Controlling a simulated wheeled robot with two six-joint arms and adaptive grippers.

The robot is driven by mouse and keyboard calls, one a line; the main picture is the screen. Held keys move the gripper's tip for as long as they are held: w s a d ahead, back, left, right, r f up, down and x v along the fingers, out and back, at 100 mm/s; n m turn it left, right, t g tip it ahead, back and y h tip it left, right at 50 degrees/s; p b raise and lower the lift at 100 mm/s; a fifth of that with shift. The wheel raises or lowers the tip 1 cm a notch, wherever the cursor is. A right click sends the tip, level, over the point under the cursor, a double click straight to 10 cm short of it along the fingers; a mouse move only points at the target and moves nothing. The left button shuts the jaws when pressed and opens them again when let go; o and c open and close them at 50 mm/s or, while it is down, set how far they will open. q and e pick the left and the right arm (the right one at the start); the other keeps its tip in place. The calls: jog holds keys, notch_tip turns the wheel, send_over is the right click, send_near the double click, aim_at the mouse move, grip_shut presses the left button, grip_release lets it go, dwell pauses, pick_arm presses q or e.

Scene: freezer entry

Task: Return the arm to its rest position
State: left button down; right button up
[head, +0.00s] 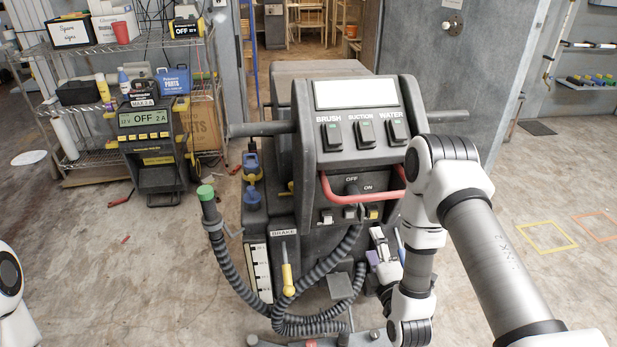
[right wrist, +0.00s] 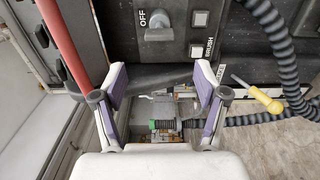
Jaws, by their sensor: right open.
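My right arm (head: 485,255) reaches in from the lower right and bends down beside the grey floor-cleaning machine (head: 320,160). My right gripper (head: 383,258) is low at the machine's front right, below the red bar handle (head: 365,197). In the right wrist view its purple-padded fingers (right wrist: 160,92) are apart, with nothing held between them. They are close to the panel with the OFF knob (right wrist: 158,27); whether they touch the machine I cannot tell. Only a piece of my left arm (head: 10,285) shows at the left edge; its gripper is out of view.
A ribbed hose (head: 235,268) with a green end and a yellow-handled brake lever (head: 287,272) are at the machine's front left. A wire shelf (head: 95,160) and a charger (head: 150,150) stand at the left. The floor at right, with yellow and orange outlines (head: 545,236), is clear.

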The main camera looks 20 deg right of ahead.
jog(key=s+a+f+g+y+p, duration=0.4)
jog(key=s+a+g+p, duration=0.15)
jog(key=a, duration=0.35)
jog(key=s+a+f+m+g, duration=0.1)
jog(key=s+f+m+g, duration=0.3)
jog(key=s+m+g, duration=0.2)
jog(key=s+a+f+m+g, duration=0.1)
jog(key=s+f+m+g, duration=0.3)
jog(key=s+m, duration=0.6)
jog(key=s+g+p, duration=0.1)
jog(key=s+g, duration=0.1)
jog(key=s, duration=0.2)
jog(key=shift+s+a, duration=0.15)
jog(key=shift+s, duration=0.2)
jog(key=shift+f, duration=0.1)
